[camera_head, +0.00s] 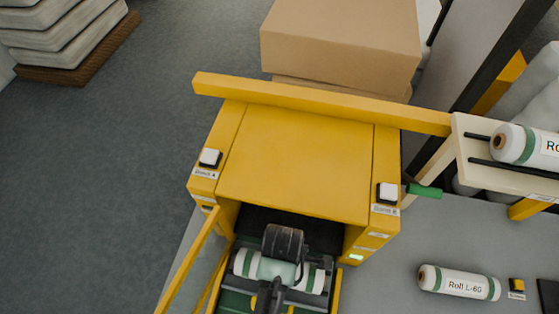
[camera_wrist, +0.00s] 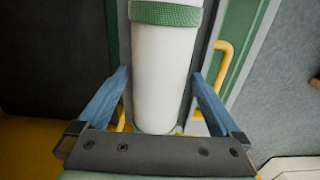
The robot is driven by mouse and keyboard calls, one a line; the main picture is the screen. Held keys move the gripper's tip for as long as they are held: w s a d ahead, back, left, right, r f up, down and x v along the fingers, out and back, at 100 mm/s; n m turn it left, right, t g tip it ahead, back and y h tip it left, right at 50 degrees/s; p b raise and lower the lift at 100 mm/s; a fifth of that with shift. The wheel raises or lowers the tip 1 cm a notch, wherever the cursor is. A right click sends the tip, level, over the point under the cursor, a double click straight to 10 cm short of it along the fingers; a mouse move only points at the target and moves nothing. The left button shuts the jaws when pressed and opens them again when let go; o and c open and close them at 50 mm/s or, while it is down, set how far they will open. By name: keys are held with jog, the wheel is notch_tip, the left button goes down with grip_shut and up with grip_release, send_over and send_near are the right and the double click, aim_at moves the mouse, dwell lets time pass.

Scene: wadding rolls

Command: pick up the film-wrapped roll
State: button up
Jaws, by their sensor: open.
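A white roll with green bands (camera_head: 311,279) lies crosswise at the front opening of the yellow machine (camera_head: 300,160). My arm and wrist cover its middle in the head view, and I cannot make out film on it. In the wrist view the white roll (camera_wrist: 163,70) runs down the middle with a green band near the top. My gripper (camera_wrist: 160,76) is open, with one blue finger on each side of the roll. Gaps show between the fingers and the roll, and it does not look gripped.
A roll labelled L-60 (camera_head: 458,282) lies on the grey surface to the right. Another roll (camera_head: 527,146) rests on a cream rack (camera_head: 470,160). A yellow bar (camera_head: 320,102) crosses the machine top. A cardboard box (camera_head: 340,40) stands behind. A yellow handle (camera_wrist: 222,75) is right of the roll.

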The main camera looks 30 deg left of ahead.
jog(key=shift+f, duration=0.95)
jog(key=c, duration=1.3)
jog(key=shift+w+r, duration=0.1)
jog(key=shift+r, duration=0.05)
